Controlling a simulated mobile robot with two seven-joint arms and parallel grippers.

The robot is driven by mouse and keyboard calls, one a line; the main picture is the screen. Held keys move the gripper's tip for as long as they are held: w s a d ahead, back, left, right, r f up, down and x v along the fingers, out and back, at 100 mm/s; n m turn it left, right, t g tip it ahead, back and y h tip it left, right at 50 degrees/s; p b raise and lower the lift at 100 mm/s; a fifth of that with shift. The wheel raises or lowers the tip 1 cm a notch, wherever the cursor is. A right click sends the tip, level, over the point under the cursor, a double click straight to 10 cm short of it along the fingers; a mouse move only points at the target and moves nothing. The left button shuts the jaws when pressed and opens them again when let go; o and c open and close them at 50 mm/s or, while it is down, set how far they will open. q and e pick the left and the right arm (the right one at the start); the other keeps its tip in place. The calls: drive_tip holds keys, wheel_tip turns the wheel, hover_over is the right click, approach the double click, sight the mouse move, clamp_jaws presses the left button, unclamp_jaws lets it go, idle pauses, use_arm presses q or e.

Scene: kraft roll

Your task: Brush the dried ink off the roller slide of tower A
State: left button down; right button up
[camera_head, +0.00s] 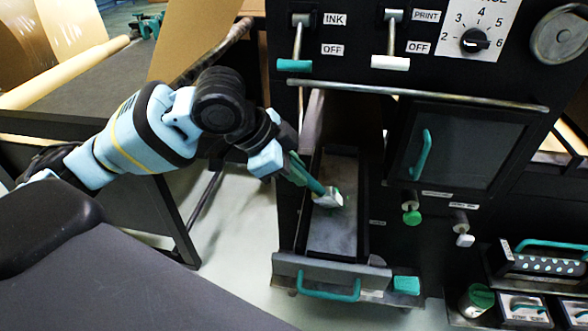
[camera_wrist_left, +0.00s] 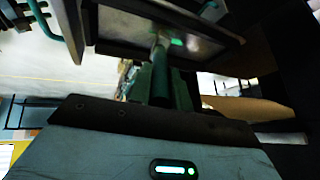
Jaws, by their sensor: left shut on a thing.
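The roller slide (camera_head: 335,238) is pulled out of the black press front like a drawer, with a grey plate and a teal handle (camera_head: 330,291) on its front. Its plate looks grey and smudged; I cannot tell ink marks from shading. My left gripper (camera_head: 298,170) is shut on a brush with a teal handle and a pale head (camera_head: 328,198). The brush head is over the back half of the plate; whether it touches is unclear. In the left wrist view the brush handle (camera_wrist_left: 160,52) runs from the fingers towards the slide (camera_wrist_left: 208,40). My right gripper is not in view.
Ink (camera_head: 297,50) and print (camera_head: 391,45) levers and a horizontal bar (camera_head: 420,92) sit above the slide. A windowed door (camera_head: 465,145) with a teal handle is to its right. At lower right are a green-topped can (camera_head: 476,300) and a tray (camera_head: 545,262). Floor is open left of the slide.

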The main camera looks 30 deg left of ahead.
use_arm(q)
drive_tip(key=shift+w+a, duration=0.25)
drive_tip(key=shift+w, duration=0.6)
drive_tip(key=shift+w+a, duration=0.25)
drive_tip(key=shift+w, duration=0.65)
drive_tip(key=shift+w+a+f, duration=0.1)
drive_tip(key=shift+w+a, duration=0.15)
drive_tip(key=shift+w, duration=0.55)
drive_tip(key=shift+w+a+f, duration=0.1)
drive_tip(key=shift+w+a, duration=0.1)
drive_tip(key=shift+w, duration=0.55)
drive_tip(key=shift+s+d, duration=0.55)
drive_tip(key=shift+s, duration=0.25)
drive_tip(key=shift+s+d, duration=0.55)
drive_tip(key=shift+s, duration=0.2)
